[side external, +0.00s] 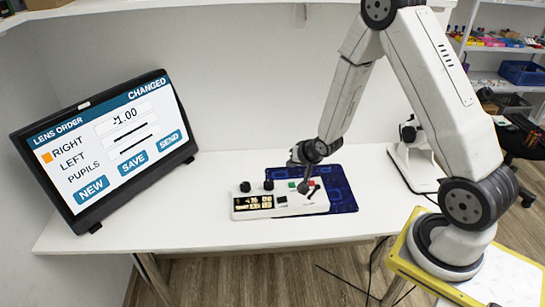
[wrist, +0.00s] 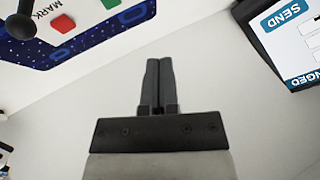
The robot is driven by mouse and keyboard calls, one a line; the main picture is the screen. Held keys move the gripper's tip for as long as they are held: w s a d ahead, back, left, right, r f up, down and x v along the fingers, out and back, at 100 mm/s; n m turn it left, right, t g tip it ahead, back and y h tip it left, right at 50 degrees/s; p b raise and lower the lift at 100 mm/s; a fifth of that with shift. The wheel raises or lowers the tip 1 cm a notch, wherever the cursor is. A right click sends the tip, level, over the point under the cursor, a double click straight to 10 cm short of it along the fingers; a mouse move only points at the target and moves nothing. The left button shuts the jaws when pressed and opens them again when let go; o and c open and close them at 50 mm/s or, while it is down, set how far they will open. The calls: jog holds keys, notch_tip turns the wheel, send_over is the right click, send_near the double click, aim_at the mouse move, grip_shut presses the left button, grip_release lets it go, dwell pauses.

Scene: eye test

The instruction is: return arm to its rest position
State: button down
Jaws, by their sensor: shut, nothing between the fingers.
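My gripper (side external: 292,163) is above the back edge of the white control console (side external: 275,213) in the side view. In the wrist view my gripper (wrist: 159,62) has its two dark fingers together with nothing between them. It appears clear of the console. The console has two black knobs, a small lit display (side external: 253,202), a green button (wrist: 111,3), a red button (wrist: 63,23) and a black lever (wrist: 20,27). My arm reaches over the table from its base at the right.
A tilted screen (side external: 118,177) at the left reads "LENS ORDER" and "CHANGED", with an orange square beside RIGHT and a field near -1.00. A blue mat (side external: 343,190) lies under the console. A white instrument (side external: 412,165) stands behind my arm. The white table (side external: 130,236) is clear at front left.

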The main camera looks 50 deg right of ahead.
jog(key=s+a+r+n+g+y, duration=0.1)
jog(key=s+a+r+n+g, duration=0.4)
jog(key=s+a+r+n, duration=0.4)
jog(key=s+a+r, duration=0.2)
jog(key=s, duration=0.3)
jog(key=shift+s+a+r, duration=0.25)
jog(key=shift+a+r, duration=0.1)
jog(key=shift+a, duration=0.05)
